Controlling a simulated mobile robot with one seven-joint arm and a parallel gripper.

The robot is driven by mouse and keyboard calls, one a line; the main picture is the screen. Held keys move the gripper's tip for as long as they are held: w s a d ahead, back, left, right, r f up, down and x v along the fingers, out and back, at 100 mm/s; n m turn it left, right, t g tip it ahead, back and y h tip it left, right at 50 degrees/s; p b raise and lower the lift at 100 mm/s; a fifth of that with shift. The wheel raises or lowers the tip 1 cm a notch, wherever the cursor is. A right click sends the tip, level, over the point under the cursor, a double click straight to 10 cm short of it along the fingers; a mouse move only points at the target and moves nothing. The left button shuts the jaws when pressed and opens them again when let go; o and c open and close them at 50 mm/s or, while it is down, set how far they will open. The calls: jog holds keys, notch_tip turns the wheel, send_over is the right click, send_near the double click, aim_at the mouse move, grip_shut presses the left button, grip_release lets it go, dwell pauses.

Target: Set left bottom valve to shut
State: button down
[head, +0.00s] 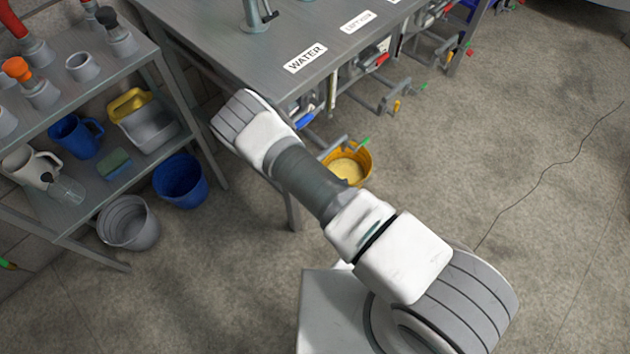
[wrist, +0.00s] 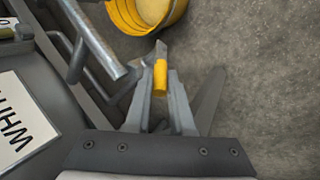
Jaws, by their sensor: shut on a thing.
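My gripper (wrist: 160,82) is shut on a yellow-sleeved valve handle (wrist: 161,72) in the wrist view. The handle's grey end sticks out beyond the fingertips, beside a grey pipe (wrist: 95,45). The rest of this valve is hidden by the fingers, so I cannot tell its setting. In the head view my arm hides the gripper and the held handle. Valves with coloured handles hang under the steel table (head: 250,80), among them a blue handle (head: 305,119), a red handle (head: 377,60) and a lower yellow one (head: 396,106).
A yellow bucket (head: 352,160) stands on the floor by the pipes; it also shows in the wrist view (wrist: 145,14). A shelf (head: 90,190) with jugs stands at the left, and a blue bucket (head: 181,181) is beside it. The floor at the right is clear.

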jog(key=shift+w+r, duration=0.1)
jog(key=shift+w, duration=0.1)
jog(key=c, duration=0.8)
grip_release()
jog(key=shift+s, duration=0.1)
jog(key=p+v, duration=0.6)
jog(key=v, duration=1.1)
jog(key=shift+r, duration=0.15)
